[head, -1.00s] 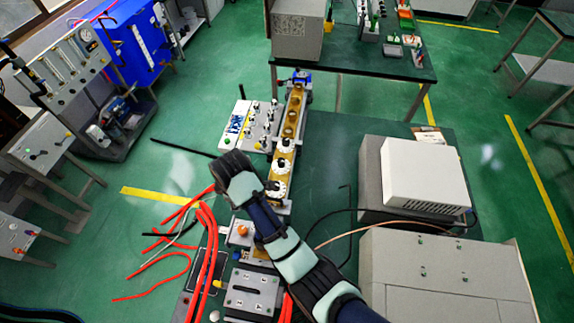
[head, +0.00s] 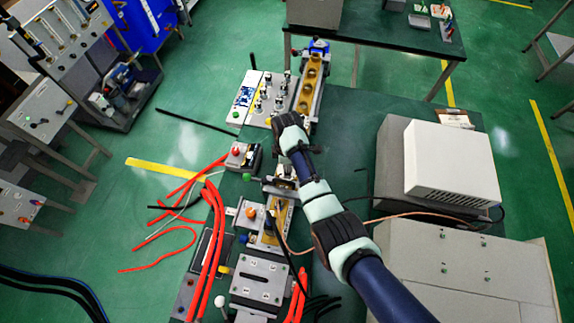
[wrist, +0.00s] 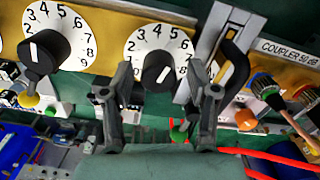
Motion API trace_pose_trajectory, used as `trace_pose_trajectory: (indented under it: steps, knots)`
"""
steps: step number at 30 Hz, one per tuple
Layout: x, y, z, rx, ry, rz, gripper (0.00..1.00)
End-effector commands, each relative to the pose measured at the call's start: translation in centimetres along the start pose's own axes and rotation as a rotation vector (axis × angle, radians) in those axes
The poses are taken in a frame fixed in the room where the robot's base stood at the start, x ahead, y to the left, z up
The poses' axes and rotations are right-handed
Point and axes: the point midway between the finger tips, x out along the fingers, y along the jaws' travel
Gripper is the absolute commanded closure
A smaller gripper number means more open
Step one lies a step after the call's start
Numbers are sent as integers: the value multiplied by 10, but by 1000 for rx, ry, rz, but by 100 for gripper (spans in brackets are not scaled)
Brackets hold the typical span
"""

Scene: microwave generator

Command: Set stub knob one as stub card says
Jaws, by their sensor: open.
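Two white numbered dials with black knobs show in the wrist view: a left knob (wrist: 45,52) and a middle knob (wrist: 158,70). Each has a white pointer line. I cannot tell which one is stub knob one. My gripper (wrist: 160,82) is open, with its two fingers on either side of the middle knob in the picture; contact is not clear.
A white-fronted box (head: 450,165) stands right of my arm. Red cables (head: 208,240) hang at the left. A panel with small knobs (head: 268,98) lies left of the rail.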

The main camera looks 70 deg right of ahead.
Motion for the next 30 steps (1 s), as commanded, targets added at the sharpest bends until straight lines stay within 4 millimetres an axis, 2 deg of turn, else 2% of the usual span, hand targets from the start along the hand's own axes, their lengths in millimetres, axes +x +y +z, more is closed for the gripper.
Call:
trace_pose_trajectory:
  steps: [6, 15, 17, 23, 30]
  knots:
    - [0, 0, 0, 0, 0, 1, 43]
    - [0, 0, 0, 0, 0, 0, 92]
    - [0, 0, 0, 0, 0, 0, 100]
    - [-1, 0, 0, 16, 0, 0, 100]
    - [-2, 1, 0, 122, 0, -1, 100]
